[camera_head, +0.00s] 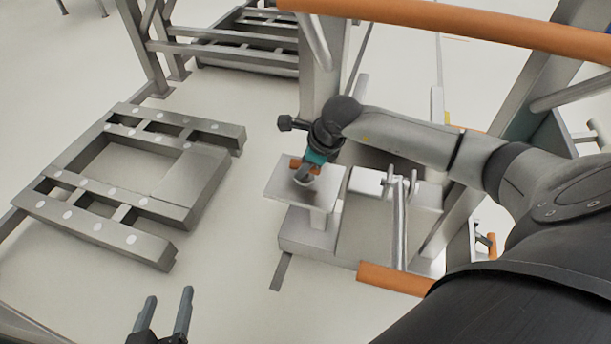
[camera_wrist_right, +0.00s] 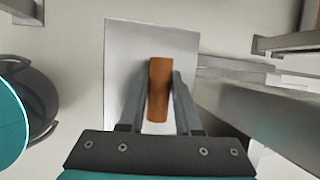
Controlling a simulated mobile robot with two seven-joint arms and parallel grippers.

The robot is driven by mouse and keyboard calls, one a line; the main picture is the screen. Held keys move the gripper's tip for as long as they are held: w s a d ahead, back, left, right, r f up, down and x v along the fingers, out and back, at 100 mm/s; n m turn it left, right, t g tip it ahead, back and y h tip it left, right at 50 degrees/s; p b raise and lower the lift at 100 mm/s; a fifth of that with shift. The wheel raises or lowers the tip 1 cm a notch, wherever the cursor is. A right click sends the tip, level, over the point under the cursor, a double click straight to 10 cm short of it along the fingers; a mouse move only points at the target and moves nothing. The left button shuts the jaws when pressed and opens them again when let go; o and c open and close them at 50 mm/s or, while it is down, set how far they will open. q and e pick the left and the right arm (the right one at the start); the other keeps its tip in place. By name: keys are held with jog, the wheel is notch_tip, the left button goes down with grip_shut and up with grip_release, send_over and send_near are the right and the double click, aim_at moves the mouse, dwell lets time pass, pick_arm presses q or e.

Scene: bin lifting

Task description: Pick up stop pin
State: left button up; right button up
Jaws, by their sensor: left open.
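The stop pin (camera_head: 296,164) shows as a small orange handle at a flat metal plate (camera_head: 275,186) on a low stand. In the right wrist view the orange handle (camera_wrist_right: 159,88) lies lengthwise between the two grey fingers, over the pale plate (camera_wrist_right: 120,50). My right gripper (camera_head: 303,178) reaches down to the plate; in the wrist view its fingers (camera_wrist_right: 160,75) flank the handle closely. I cannot tell whether they press on it. The pin's lower part is hidden. My left gripper (camera_head: 168,294) is open and empty at the bottom left, over the floor, far from the pin.
A metal frame (camera_head: 222,133) with round studs lies at the left. An upright post (camera_head: 320,75) and an orange bar (camera_head: 450,22) stand behind my right arm. A metal block with a lever (camera_head: 399,225) and an orange bar (camera_head: 395,278) are right of the plate.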

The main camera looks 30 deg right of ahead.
grip_shut()
dwell(0.3)
jog(key=shift+r, duration=0.1)
